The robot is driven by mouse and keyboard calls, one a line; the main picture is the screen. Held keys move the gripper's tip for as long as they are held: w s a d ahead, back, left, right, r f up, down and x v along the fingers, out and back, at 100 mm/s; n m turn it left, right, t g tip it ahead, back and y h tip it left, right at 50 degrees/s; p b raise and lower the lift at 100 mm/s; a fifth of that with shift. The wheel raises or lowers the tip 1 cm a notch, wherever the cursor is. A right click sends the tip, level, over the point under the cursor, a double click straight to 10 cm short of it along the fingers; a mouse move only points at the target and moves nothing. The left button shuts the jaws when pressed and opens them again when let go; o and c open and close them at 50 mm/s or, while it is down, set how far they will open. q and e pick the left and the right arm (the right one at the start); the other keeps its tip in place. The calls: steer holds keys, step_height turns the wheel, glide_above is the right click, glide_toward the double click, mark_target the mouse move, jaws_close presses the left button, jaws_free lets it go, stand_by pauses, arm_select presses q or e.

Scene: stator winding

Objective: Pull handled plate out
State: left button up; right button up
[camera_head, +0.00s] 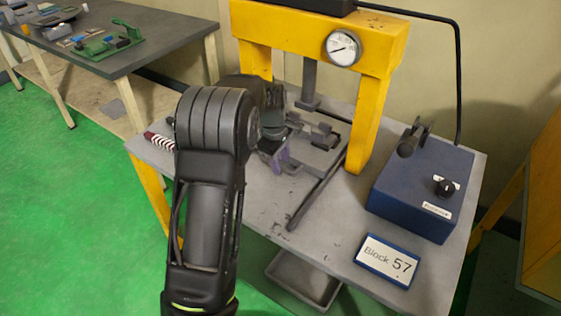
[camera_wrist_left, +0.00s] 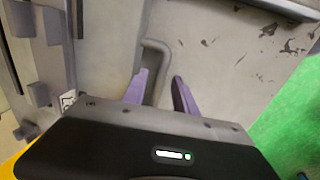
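The handled plate (camera_head: 322,157) is a grey metal plate with small blocks on it, lying under the yellow press. In the left wrist view, its blocky edge (camera_wrist_left: 38,60) is at the left and a bent grey handle bar (camera_wrist_left: 157,46) reaches between my fingers. My left gripper (camera_head: 282,160) has purple fingers at the plate's near left side. In the left wrist view the gripper (camera_wrist_left: 161,82) has its fingers apart, one on each side of the bar, with visible gaps. My arm hides part of the plate's left side. My right gripper is not in view.
The yellow press (camera_head: 375,110) with a gauge stands over the plate. A dark bar (camera_head: 316,192) lies at the plate's right. The table's front middle is mostly clear.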

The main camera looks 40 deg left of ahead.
arm_select(q)
steer(key=shift+f, duration=0.2)
jaws_close()
stand_by(0.3)
stand_by(1.1)
